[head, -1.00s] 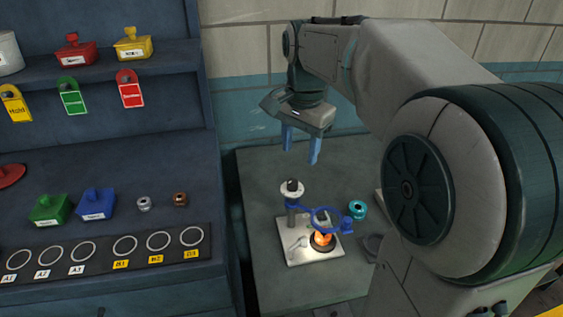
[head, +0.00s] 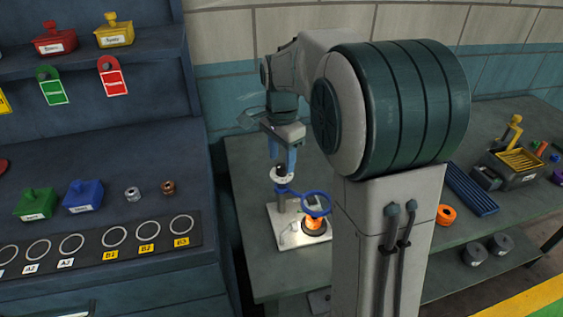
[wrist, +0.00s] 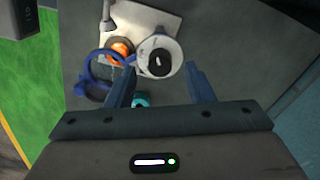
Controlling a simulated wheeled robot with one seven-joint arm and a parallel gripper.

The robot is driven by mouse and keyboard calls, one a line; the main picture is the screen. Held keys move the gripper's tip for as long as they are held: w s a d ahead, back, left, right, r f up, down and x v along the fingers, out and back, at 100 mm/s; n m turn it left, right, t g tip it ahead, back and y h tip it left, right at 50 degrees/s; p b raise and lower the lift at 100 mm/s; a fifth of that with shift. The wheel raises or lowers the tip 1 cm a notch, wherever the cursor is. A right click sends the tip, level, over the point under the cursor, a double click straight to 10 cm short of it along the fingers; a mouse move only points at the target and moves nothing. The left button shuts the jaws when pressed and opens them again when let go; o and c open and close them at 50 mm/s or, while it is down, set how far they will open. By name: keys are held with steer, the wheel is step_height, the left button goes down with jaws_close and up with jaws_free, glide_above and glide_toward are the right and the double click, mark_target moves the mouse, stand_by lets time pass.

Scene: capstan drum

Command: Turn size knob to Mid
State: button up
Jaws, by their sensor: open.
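The size knob is a black knob (wrist: 159,63) with a white pointer mark, on a round white dial. In the head view the white dial (head: 283,176) tops a post on a small white stand (head: 286,236). My gripper (head: 282,164) points down just above the dial, fingers open. In the wrist view my gripper (wrist: 160,67) has one blue finger on each side of the dial, with the knob between them in the picture. I cannot tell whether the fingertips reach down to the knob. The dial's lettering is too small to read.
A blue ring (head: 316,204) on an arm and a glowing orange burner (head: 313,224) are on the same stand, close beside the post. A teal round part (wrist: 140,99) lies near the stand. A dark cabinet (head: 110,160) with coloured boxes stands at the left.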

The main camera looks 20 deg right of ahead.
steer(key=shift+f, duration=1.15)
steer(key=c, duration=1)
steer(key=shift+n, duration=0.3)
steer(key=n, duration=1.1)
steer(key=shift+r, duration=0.1)
